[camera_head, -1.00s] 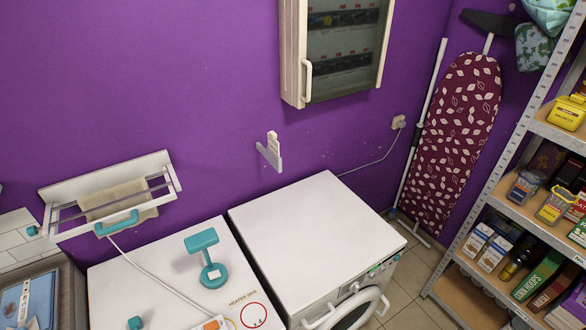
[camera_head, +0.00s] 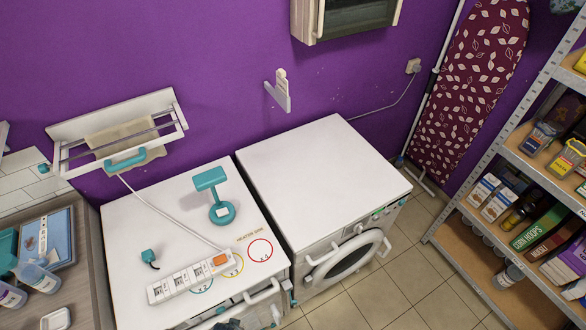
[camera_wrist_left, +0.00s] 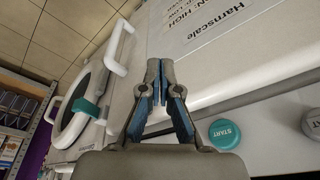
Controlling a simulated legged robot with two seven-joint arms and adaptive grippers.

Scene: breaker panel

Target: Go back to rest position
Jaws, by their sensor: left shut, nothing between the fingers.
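My left gripper (camera_wrist_left: 159,92) is in the middle of the left wrist view. Its two fingers are closed together at the tips with nothing between them. It is close to the front of a white appliance, near a teal START button (camera_wrist_left: 224,134), and I see no contact. In the head view the breaker panel (camera_head: 350,18) hangs on the purple wall, with its top cut off by the frame edge. My right gripper is not in view.
A washing machine (camera_head: 318,177) stands beside a white-topped appliance (camera_head: 150,217) carrying a power strip (camera_head: 190,277) and a teal stand (camera_head: 212,181). A shelf (camera_head: 540,185) with goods is on the right. Floor tiles (camera_head: 400,265) between are clear.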

